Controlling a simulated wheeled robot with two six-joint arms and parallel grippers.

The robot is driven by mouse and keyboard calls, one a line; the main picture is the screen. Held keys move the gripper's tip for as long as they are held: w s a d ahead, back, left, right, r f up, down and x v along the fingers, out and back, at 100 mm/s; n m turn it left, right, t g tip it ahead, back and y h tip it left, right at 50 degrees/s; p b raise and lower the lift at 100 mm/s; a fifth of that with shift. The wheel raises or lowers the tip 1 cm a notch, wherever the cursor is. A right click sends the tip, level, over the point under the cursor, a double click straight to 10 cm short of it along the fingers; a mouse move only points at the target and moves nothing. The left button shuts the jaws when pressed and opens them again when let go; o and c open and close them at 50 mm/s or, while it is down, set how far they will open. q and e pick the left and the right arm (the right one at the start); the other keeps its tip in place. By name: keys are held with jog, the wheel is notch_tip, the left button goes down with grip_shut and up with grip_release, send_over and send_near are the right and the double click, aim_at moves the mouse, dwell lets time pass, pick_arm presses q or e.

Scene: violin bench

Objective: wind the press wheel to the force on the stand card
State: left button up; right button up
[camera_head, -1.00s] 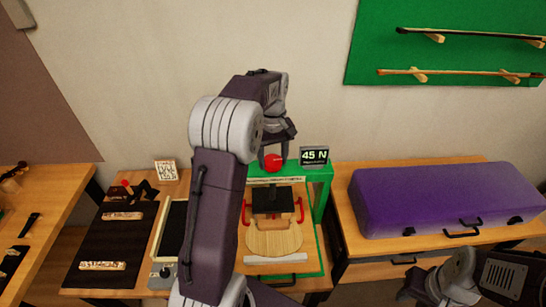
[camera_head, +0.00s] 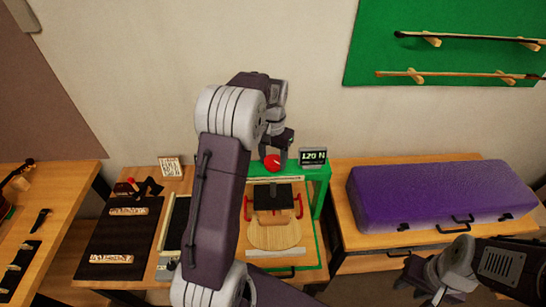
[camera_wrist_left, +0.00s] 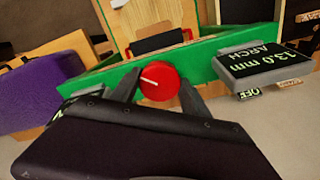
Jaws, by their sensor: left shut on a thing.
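The red press wheel (camera_head: 272,162) sits at the top of the green press frame (camera_head: 322,185). My left gripper (camera_head: 275,147) is shut on it; in the left wrist view a finger lies on each side of the wheel (camera_wrist_left: 159,82), which has a white mark. The press display (camera_head: 313,157) reads 120 N. In the wrist view a grey display box (camera_wrist_left: 265,66) reads 13.0 mm ARCH. The white stand card (camera_head: 170,167) stands at the back left; its writing is too small to read. My right gripper (camera_head: 422,273) is at the lower right, away from the press; its jaw opening is unclear.
A wooden plate (camera_head: 275,234) lies under the black press block (camera_head: 273,197). A purple case (camera_head: 440,196) lies on the right bench. A dark mat (camera_head: 115,238) with tools is at left. Bows hang on the green wall board (camera_head: 470,62).

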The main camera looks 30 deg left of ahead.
aim_at(273, 160)
pick_arm(q)
jog(key=shift+w+r+m, duration=0.1)
jog(key=shift+w+m, duration=0.05)
jog(key=shift+m, duration=0.35)
jog(key=o, duration=1.4)
jog(key=shift+c, duration=0.2)
notch_tip(273, 160, up, 9)
jog(key=shift+b, duration=0.4)
